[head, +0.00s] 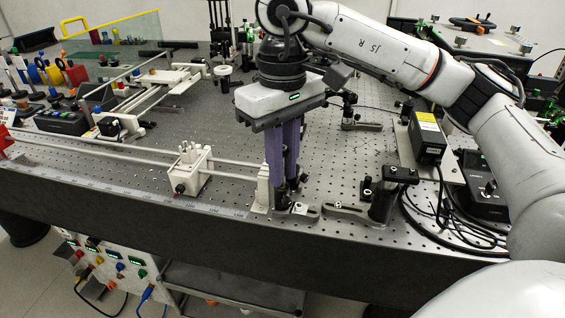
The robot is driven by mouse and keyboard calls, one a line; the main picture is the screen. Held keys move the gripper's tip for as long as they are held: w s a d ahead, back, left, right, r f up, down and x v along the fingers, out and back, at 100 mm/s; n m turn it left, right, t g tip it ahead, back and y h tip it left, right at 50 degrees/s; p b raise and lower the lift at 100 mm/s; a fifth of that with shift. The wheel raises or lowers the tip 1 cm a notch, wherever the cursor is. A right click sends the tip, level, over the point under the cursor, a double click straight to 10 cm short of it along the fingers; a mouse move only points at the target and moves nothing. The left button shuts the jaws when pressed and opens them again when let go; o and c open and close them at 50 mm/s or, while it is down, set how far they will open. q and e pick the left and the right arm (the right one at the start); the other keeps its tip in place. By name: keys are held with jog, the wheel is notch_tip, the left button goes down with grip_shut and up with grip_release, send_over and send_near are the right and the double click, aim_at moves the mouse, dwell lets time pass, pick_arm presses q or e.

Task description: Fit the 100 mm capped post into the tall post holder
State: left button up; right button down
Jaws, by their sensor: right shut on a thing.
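My right gripper (284,181) points straight down near the front edge of the bench, its long purple fingers shut on a thin, mostly hidden thing, which I take to be the capped post. Directly under the fingertips stands a dark upright holder (281,200) on a slotted metal base. It looks like a post holder, and the fingers hide its top. I cannot tell whether the post is inside it or just above it. Another black holder (381,206) with a clamp-like top stands to the right on its own slotted base. My left gripper is not in view.
A white rail carriage (190,170) sits on twin rails at the left of the gripper. A black box with a yellow label (427,138) and loose black cables lie to the right. Bare perforated bench top (335,165) lies behind the gripper.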

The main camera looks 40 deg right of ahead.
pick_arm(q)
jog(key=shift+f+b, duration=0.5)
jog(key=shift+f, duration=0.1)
pick_arm(e)
jog(key=shift+f, duration=0.7)
jog(key=c, duration=1.6)
grip_release()
jog(key=shift+c, duration=0.2)
